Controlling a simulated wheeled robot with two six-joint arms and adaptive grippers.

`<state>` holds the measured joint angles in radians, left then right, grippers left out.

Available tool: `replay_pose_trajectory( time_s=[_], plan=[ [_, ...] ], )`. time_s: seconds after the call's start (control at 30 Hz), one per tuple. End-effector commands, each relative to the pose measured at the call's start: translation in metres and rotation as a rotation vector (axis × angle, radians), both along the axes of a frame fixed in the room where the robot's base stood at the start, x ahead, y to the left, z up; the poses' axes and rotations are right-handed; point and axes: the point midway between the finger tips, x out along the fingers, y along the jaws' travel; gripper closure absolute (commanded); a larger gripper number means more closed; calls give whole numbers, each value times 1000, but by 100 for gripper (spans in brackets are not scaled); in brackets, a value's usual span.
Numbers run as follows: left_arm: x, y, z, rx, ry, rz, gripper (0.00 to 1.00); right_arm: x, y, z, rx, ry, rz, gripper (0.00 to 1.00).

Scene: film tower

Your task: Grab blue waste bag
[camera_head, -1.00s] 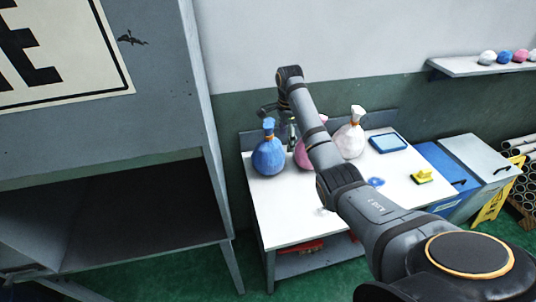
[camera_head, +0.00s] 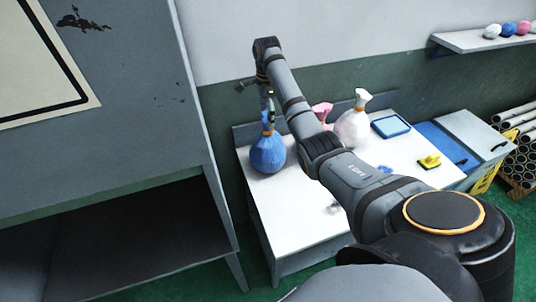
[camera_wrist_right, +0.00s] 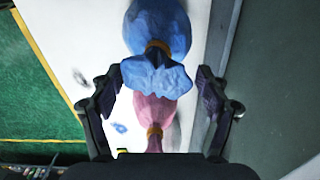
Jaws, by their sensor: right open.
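The blue waste bag (camera_head: 267,155) stands upright at the left end of the white table (camera_head: 300,215), its neck tied with an orange band. My right gripper (camera_head: 268,108) is open above it, close to the bag's tied top. In the right wrist view the blue bag (camera_wrist_right: 158,28) lies ahead, with its gathered top between the open fingers (camera_wrist_right: 158,84) and a gap on both sides. A pink bag (camera_wrist_right: 158,108) shows below it there; in the head view it is mostly hidden behind my right arm. My left gripper is not in view.
A white bag (camera_head: 352,128), a blue tray (camera_head: 390,126) and a yellow-green item (camera_head: 429,161) are on the table to the right. A grey cabinet (camera_head: 120,130) stands close on the left. A wall shelf (camera_head: 480,42) holds several small rolled bags.

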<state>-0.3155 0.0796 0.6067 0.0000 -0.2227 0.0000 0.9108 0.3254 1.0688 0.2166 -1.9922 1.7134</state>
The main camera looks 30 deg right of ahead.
Motion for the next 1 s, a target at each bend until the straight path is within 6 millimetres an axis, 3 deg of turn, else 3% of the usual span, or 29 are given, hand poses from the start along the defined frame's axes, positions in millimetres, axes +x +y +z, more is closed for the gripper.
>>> replay_pose_trajectory(
  time_s=[0.03, 0.13, 0.23, 0.37, 0.53, 0.8, 1.0],
  plan=[
    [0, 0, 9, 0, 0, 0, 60, -2, 0, -6, 2, 8, 0, 24],
    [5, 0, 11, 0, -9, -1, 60, -1, 0, -17, 1, 5, 0, 24],
    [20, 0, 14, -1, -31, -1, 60, -2, 0, -20, 1, 5, 0, 24],
    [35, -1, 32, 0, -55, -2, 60, -8, -1, -35, 2, 10, 0, 24],
    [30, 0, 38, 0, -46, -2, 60, -9, -1, -64, 2, 8, 0, 24],
    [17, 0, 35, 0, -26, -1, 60, -8, -1, -71, 1, 4, 0, 24],
    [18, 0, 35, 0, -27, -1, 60, -8, -1, -70, 1, 4, 0, 50]
  ],
)
